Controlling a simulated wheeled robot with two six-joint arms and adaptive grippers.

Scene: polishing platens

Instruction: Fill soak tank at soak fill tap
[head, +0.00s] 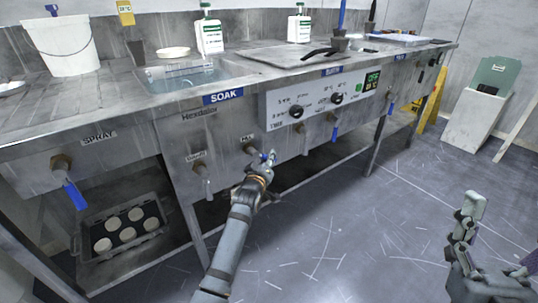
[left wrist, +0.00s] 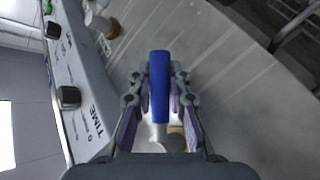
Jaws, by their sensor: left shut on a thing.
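The soak tank (head: 188,76) is a sunken basin in the steel bench, with clear water in it, behind the blue SOAK label (head: 223,97). Below, on the front panel, is the fill tap (head: 251,149), a brass fitting. My left gripper (head: 268,158) is at this tap, shut on its blue handle (left wrist: 160,85), which stands between the two fingers in the left wrist view. The gripper hides most of the handle in the head view. My right gripper (head: 466,216) is at the lower right, away from the bench; its finger opening is unclear.
A drain tap (head: 201,171) is left of the fill tap. A spray tap with a blue handle (head: 75,195) is farther left. A control panel (head: 320,100) with knobs and more taps lie to the right. Open floor (head: 350,230) lies before the bench.

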